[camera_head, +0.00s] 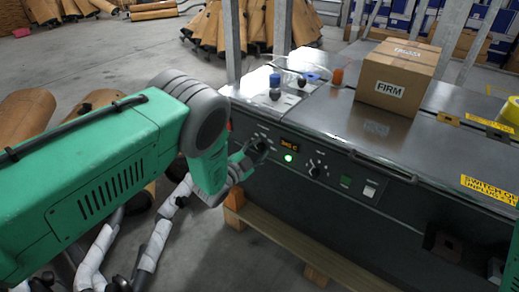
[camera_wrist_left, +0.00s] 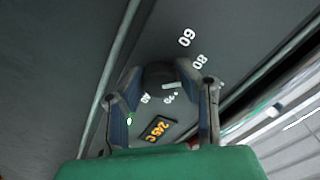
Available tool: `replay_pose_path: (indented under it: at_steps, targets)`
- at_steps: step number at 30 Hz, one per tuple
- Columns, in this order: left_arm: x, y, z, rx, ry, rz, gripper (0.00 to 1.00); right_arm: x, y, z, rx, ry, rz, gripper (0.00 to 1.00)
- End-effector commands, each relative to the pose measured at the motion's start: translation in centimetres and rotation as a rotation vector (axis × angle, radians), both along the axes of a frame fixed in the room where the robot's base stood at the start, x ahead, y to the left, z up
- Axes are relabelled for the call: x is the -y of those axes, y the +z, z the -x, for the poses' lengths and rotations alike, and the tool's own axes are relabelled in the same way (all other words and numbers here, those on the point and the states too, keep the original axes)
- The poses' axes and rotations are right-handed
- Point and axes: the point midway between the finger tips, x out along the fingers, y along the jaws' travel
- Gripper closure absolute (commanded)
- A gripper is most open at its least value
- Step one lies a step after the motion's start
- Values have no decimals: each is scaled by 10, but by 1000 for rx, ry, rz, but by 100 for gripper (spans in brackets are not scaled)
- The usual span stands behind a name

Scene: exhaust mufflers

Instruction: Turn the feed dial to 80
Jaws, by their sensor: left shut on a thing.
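The dark round dial (camera_wrist_left: 158,76) sits on the machine's front panel, between the fingers of my left gripper (camera_wrist_left: 160,82). The fingers are shut on the dial from both sides. A short white mark shows on the dial in the left wrist view. White figures 60 (camera_wrist_left: 187,38) and 80 (camera_wrist_left: 199,62) are printed beside it, and smaller ones lie partly hidden near the fingers. I cannot tell exactly which figure the mark points to. In the head view my left gripper (camera_head: 254,150) reaches the panel's left end and largely hides the dial.
An orange display (camera_head: 289,144), a green light (camera_head: 288,158), another knob (camera_head: 315,170), a green button (camera_head: 345,181) and a white switch (camera_head: 370,190) follow to the right. A cardboard box marked FIRM (camera_head: 398,75) stands on the machine top. A handle bar (camera_head: 384,167) runs along the edge.

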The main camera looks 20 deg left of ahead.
Motion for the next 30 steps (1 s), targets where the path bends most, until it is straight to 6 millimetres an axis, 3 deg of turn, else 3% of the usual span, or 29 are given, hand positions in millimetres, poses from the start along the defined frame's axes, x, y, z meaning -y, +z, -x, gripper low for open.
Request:
replay_pose_path:
  at_steps: [1,10,11,12,13,23,30]
  targets:
    - [0,-8,5,-17,-1,-4,100,0,0,0,0,0,0,60]
    - [0,-8,5,-19,-1,-5,100,0,0,0,0,0,0,60]
    - [1,-9,5,-19,-1,-5,69,0,0,0,0,0,0,60]
    - [0,-8,5,-17,-1,-4,55,0,0,0,0,0,0,60]
    - [0,-8,5,-17,-2,-4,52,0,0,0,0,0,0,60]
    - [-1,-3,4,-7,0,-3,52,0,1,1,2,0,0,60]
    - [-12,-4,35,-10,1,-4,52,0,1,2,3,0,0,60]
